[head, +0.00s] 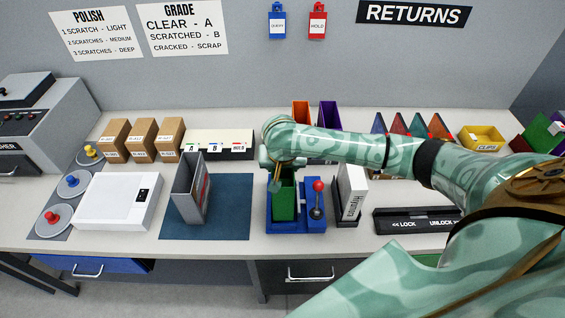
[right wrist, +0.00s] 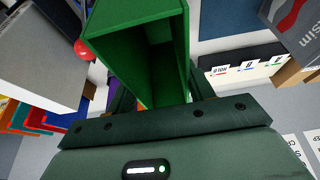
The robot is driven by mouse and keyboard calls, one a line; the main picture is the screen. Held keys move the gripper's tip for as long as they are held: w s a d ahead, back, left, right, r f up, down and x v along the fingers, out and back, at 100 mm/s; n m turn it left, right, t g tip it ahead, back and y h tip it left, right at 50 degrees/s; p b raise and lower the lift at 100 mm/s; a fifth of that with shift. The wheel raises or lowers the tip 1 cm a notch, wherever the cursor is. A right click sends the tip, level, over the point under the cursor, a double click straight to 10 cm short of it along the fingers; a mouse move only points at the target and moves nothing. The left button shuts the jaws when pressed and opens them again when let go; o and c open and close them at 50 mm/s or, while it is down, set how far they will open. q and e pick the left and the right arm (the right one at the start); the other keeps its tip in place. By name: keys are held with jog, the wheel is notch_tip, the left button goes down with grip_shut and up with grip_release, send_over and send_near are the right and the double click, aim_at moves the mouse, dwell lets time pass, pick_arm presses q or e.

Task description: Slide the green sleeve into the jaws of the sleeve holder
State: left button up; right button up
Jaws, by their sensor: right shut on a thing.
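The green sleeve (head: 285,205) is an open-topped upright box in the middle of the counter. My right gripper (head: 277,179) comes from above and behind it and is shut on its upper part. The right wrist view shows the hollow sleeve (right wrist: 133,47) between the fingers. The blue sleeve holder (head: 297,228) is around and under the sleeve, with a red-knobbed lever (head: 318,187) on its right. I cannot tell whether the sleeve's lower end touches the holder's base or is between its jaws. My left gripper is not in view.
A grey case (head: 190,188) stands on a blue mat (head: 233,210) to the left. A white box (head: 350,190) stands close on the right. A black lock/unlock bar (head: 412,220) lies farther right. Orange and purple sleeves (head: 328,114) stand behind my arm.

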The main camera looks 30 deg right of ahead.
jog(key=shift+f+b, duration=0.3)
jog(key=shift+f, duration=1.6)
jog(key=o, duration=1.7)
notch_tip(320, 180, up, 8)
jog(key=p, duration=1.1)
